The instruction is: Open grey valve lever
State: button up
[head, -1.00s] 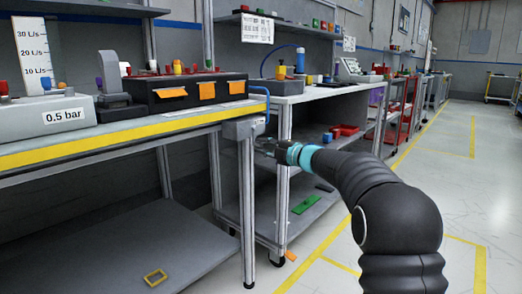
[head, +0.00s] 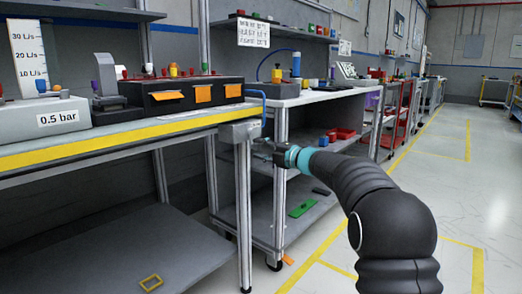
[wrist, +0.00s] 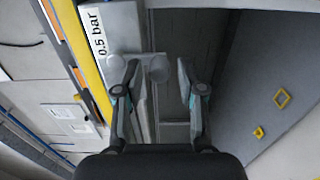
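A light grey valve box (head: 240,132) is fixed at the right end of the workbench, below its yellow edge. In the wrist view the light grey box face (wrist: 124,28) carries a "0.5 bar" label. A short grey round-ended piece (wrist: 158,69), which looks like the valve lever, sticks out toward the camera. My gripper (wrist: 158,78) is open, one finger on each side of this piece in the picture, nearer the left finger. I cannot tell whether they touch. In the head view my gripper (head: 262,150) is at the box's lower right, small and partly hidden by its own wrist.
The workbench edge (head: 100,143) carries a yellow stripe just above the valve box. A blue hose (head: 263,106) loops down beside the box. A white-topped cart (head: 310,96) stands close behind my gripper. The floor on the right (head: 470,190) is clear.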

dwell(0.3)
jog(key=v, duration=1.2)
